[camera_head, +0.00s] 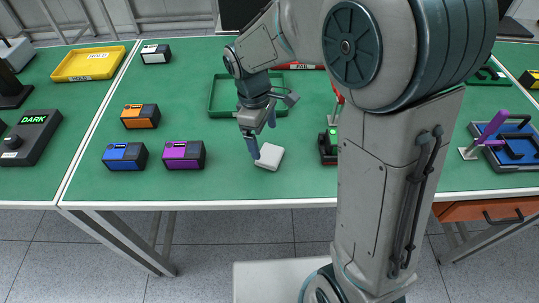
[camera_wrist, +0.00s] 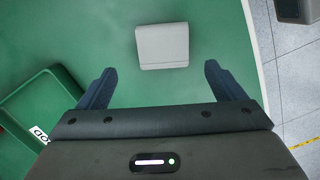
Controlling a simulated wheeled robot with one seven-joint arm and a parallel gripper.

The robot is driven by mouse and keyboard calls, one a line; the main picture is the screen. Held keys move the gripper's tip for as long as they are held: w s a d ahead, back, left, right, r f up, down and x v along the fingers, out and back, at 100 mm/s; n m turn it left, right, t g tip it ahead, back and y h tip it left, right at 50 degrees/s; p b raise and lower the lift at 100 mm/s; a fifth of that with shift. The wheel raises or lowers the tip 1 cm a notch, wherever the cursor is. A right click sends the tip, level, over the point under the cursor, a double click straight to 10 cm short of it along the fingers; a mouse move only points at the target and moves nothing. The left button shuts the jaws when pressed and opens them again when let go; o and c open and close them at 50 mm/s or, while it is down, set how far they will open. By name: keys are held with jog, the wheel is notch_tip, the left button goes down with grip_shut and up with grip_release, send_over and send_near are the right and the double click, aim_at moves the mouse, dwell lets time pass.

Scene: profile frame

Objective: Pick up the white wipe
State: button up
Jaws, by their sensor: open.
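The white wipe (camera_head: 269,157) is a small white, block-like square lying on the green table near its front edge. In the wrist view the wipe (camera_wrist: 162,46) lies ahead of the fingertips, roughly centred between them and apart from both. My gripper (camera_head: 262,140) is above the table, just behind and beside the wipe in the head view, pointing down. In the wrist view my gripper (camera_wrist: 159,78) has its two dark blue fingers wide apart with nothing between them. My arm hides part of the table to the right of the wipe.
A green tray (camera_head: 212,95) stands behind my gripper. A purple block (camera_head: 184,155), a blue block (camera_head: 125,157) and an orange block (camera_head: 140,116) sit to the left. A device with a green button (camera_head: 328,146) stands right of the wipe. A yellow tray (camera_head: 88,64) is at the back left.

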aim_at(270, 154)
jog(key=f, duration=0.2)
jog(key=s+d+f, duration=0.1)
jog(key=f, duration=0.1)
jog(key=shift+s, duration=0.1)
jog(key=shift+d+f, duration=0.1)
jog(key=shift+f, duration=0.5)
jog(key=c, duration=1.1)
jog(key=shift+r, duration=0.4)
jog(key=r, duration=0.2)
jog(key=d+r, duration=0.1)
jog(key=shift+r, duration=0.4)
jog(key=shift+s+d+r+b, duration=0.1)
jog(key=shift+s+d+r, duration=0.4)
jog(key=shift+d+r, duration=0.95)
jog(key=shift+s+d+r+b, duration=0.1)
jog(key=shift+s+d+r, duration=0.5)
jog(key=shift+d, duration=1.4)
jog(key=shift+s+d+r+b, duration=0.1)
jog(key=shift+s+d+r, duration=0.25)
jog(key=shift+d+r, duration=1.15)
